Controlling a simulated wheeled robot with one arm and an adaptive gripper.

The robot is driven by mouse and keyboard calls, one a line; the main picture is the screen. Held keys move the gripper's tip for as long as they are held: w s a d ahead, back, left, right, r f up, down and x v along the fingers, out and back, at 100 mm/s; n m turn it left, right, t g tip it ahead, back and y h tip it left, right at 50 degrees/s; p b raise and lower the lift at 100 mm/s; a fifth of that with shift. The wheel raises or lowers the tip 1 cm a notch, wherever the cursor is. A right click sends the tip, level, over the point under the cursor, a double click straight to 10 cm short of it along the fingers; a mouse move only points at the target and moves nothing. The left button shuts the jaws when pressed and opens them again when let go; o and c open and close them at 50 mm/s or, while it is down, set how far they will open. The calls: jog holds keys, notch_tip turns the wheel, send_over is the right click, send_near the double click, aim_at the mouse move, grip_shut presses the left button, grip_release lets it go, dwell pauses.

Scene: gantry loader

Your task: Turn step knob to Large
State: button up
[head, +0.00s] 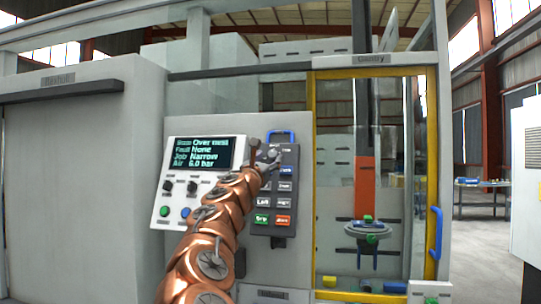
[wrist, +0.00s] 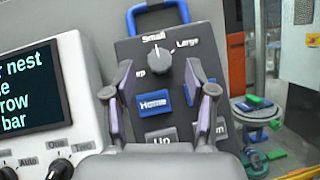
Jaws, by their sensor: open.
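The step knob (wrist: 158,68) is a round grey dial near the top of the dark pendant panel (wrist: 205,45) in the wrist view. Its white pointer mark points up to "Small"; "Large" is printed to the upper right, and a label at left is partly hidden. My gripper (wrist: 159,67) is open, its purple-padded fingers on either side of the knob in the picture, with clear gaps. I cannot tell whether the fingertips reach the knob's depth. In the head view my gripper (head: 265,152) is in front of the panel's top and hides much of the knob.
Below the knob sit a blue Home button (wrist: 154,104) and grey buttons. A blue handle (wrist: 158,12) arches above the panel. A display screen (head: 204,154) with smaller knobs is on the left. A yellow-framed gantry door (head: 312,200) stands on the right.

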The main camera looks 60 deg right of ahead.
aim_at(273, 155)
jog(key=shift+p+x, duration=0.35)
jog(key=shift+x, duration=0.85)
grip_shut()
